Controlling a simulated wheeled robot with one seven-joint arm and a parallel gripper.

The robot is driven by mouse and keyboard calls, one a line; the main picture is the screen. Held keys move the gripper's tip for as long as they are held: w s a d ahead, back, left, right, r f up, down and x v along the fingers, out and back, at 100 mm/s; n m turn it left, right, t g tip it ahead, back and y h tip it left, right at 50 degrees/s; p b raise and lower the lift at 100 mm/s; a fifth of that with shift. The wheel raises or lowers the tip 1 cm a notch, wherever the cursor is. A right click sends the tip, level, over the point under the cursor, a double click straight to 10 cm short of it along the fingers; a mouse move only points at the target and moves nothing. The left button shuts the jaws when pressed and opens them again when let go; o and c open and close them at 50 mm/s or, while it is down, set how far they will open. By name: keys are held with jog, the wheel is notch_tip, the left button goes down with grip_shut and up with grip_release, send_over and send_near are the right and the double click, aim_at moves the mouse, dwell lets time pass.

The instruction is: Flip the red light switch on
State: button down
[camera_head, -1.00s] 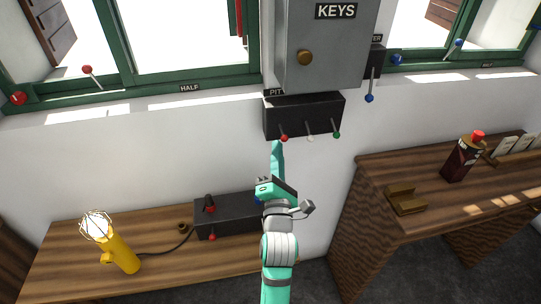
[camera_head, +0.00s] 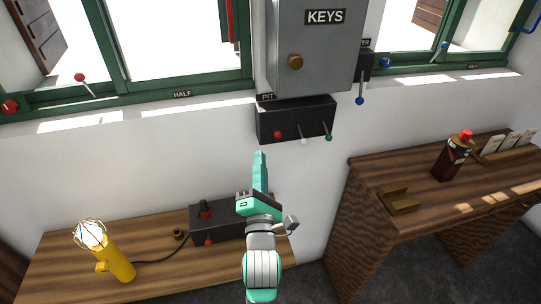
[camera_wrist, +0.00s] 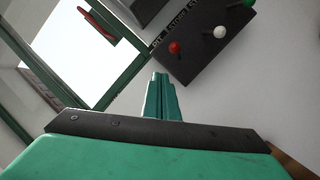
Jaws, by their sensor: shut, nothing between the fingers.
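The black box labelled PIT (camera_head: 290,108) is on the white wall below the grey KEYS cabinet. It carries a red-tipped switch (camera_head: 277,135), a white-tipped switch (camera_head: 304,141) and a green-tipped switch (camera_head: 328,137) in a row. The red tip sits a little higher on the box than the white one. In the wrist view the red tip (camera_wrist: 174,47) is near the box face, above and right of my fingertips. My gripper (camera_head: 260,156) is shut and empty, pointing up, below and left of the red switch and apart from it.
The KEYS cabinet (camera_head: 312,55) juts out above the box. Below is a wooden desk (camera_head: 160,270) with a yellow caged lamp (camera_head: 115,258) and a black control box (camera_head: 218,222). A second desk (camera_head: 450,205) with a dark red bottle (camera_head: 453,158) stands right.

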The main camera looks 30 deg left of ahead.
jog(key=s+d+r, duration=0.2)
jog(key=s+d, duration=0.2)
jog(key=s, duration=0.2)
jog(key=shift+d, duration=0.15)
jog(key=shift+r, duration=0.1)
